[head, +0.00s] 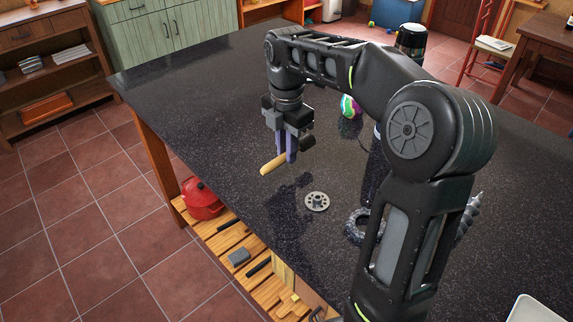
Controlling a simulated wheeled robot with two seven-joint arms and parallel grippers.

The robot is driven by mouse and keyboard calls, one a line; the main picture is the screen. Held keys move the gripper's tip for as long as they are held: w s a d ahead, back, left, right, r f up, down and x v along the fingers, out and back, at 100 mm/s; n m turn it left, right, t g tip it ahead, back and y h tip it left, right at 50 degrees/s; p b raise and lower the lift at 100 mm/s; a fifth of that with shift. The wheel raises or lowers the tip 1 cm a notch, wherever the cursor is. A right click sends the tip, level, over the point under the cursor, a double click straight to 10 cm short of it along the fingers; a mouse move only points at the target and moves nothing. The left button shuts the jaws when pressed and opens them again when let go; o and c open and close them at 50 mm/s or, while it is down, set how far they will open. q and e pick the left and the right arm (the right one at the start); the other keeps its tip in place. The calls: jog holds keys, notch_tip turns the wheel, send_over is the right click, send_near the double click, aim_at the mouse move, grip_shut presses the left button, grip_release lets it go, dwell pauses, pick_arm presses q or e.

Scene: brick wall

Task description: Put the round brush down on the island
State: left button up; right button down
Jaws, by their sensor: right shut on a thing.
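My right gripper (286,152) is shut on the round brush, gripping it between purple-blue fingers. The brush's yellow wooden handle (272,165) sticks out to the lower left, and a dark round end shows on the right side of the fingers. The middle of the brush is hidden by the fingers. The brush appears to be held a little above the island (190,95), a dark speckled glossy countertop, with a dark reflection below it. My left gripper is out of view.
A grey metal disc (317,201) lies on the island below the gripper. A dark ring-shaped thing (357,226), a colourful ball (350,107) and a black canister (411,40) are partly near or behind my arm.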

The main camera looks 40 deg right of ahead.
aim_at(287, 175)
notch_tip(287, 175, down, 4)
jog(key=shift+r+p, duration=0.1)
jog(key=shift+p, duration=0.3)
jog(key=shift+f, duration=0.45)
jog(key=shift+f, duration=0.1)
jog(key=shift+f, duration=0.15)
jog(key=c, duration=1.4)
grip_release()
jog(key=shift+o, duration=0.2)
